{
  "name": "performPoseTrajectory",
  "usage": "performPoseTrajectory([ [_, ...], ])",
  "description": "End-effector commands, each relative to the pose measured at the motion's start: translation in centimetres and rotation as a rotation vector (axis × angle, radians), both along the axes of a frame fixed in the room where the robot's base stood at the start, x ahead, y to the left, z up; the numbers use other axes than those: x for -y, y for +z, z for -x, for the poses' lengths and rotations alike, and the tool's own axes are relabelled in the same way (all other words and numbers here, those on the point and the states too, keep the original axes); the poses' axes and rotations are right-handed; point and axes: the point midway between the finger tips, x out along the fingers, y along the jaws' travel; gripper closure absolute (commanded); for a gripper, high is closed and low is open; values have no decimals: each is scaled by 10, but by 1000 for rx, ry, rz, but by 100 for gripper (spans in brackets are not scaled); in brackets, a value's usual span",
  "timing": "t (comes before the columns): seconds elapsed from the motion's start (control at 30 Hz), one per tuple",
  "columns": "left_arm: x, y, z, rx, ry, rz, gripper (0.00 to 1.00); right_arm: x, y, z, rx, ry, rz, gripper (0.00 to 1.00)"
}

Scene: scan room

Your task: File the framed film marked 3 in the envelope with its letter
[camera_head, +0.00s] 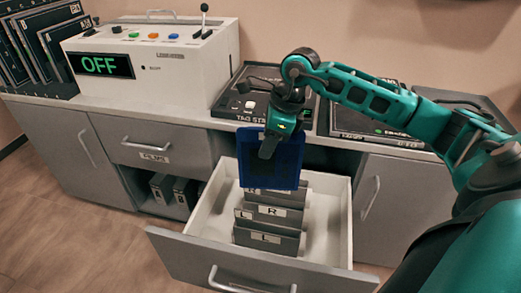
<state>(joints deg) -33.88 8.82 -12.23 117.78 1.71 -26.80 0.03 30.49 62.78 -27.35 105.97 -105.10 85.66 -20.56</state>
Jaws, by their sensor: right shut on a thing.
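My right gripper (270,146) is shut on a blue framed film (290,178) and holds it upright over an open drawer (334,254). No number shows on the film's visible face. Grey envelopes with letter labels stand in a row in the drawer. The front envelope (258,248) and the one behind it are marked L at the left or middle, and a label further back reads R (273,212). The film covers the rear envelopes, and I cannot tell whether its lower edge is inside one. My left gripper is not in view.
A white console (190,58) with an OFF display and buttons stands on the counter at the left. Dark framed panels (40,50) lean beside it. Dark devices lie behind my arm. A closed drawer labelled FILMS (152,147) is left of the open one.

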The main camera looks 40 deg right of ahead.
Motion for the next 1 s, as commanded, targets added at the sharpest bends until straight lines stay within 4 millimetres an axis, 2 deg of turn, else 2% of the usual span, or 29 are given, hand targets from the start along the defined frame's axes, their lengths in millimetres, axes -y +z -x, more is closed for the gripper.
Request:
performPoseTrajectory([
  [0.03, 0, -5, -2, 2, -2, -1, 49, 11, -6, 2, -2, -54, 2, 100],
  [0.1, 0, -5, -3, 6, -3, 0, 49, 21, -5, 3, 0, -110, 1, 100],
  [0.2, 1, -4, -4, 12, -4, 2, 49, 28, -4, 4, 0, -154, 0, 100],
  [0.43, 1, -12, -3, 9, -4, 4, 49, 30, -12, 3, 0, -168, -3, 100],
  [0.8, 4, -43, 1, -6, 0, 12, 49, 29, -50, 3, 1, -166, -4, 100],
  [1.0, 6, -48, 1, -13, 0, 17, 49, 29, -61, 3, 1, -165, -3, 100],
])
